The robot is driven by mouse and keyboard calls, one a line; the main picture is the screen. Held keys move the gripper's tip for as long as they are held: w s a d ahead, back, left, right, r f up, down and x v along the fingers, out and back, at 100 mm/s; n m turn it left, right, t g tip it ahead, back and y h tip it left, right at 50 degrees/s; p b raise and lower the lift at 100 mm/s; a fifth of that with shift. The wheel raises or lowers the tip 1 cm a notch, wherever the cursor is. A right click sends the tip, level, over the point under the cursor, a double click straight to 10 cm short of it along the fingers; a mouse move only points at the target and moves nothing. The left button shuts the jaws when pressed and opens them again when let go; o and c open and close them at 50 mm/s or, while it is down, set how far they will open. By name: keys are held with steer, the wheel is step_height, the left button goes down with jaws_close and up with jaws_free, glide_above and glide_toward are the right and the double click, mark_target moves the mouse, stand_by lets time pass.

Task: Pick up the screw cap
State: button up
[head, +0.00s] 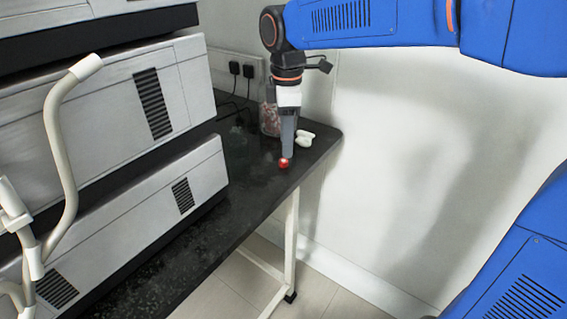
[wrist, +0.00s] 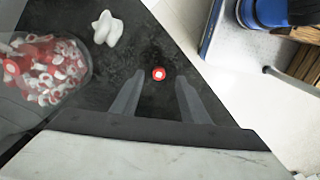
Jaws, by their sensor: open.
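The screw cap (head: 283,162) is small, round and red, and lies on the dark bench near its front right edge. In the wrist view the screw cap (wrist: 158,74) shows a white centre and lies a little ahead of the fingertips, between their lines. My gripper (head: 287,153) points down over the bench at the cap. In the wrist view my gripper (wrist: 160,78) is open, with its two grey fingers apart and nothing between them. I cannot tell the exact height of the fingertips above the bench.
A clear jar of red and white pieces (wrist: 45,70) stands left of the cap in the wrist view. A white lobed object (wrist: 107,28) lies near it. Stacked grey instruments (head: 130,190) fill the bench's left side. The bench edge (head: 262,222) is close to the cap.

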mark_target(284, 160)
steer(key=f, duration=0.5)
steer(key=shift+a, duration=0.25)
jaws_close()
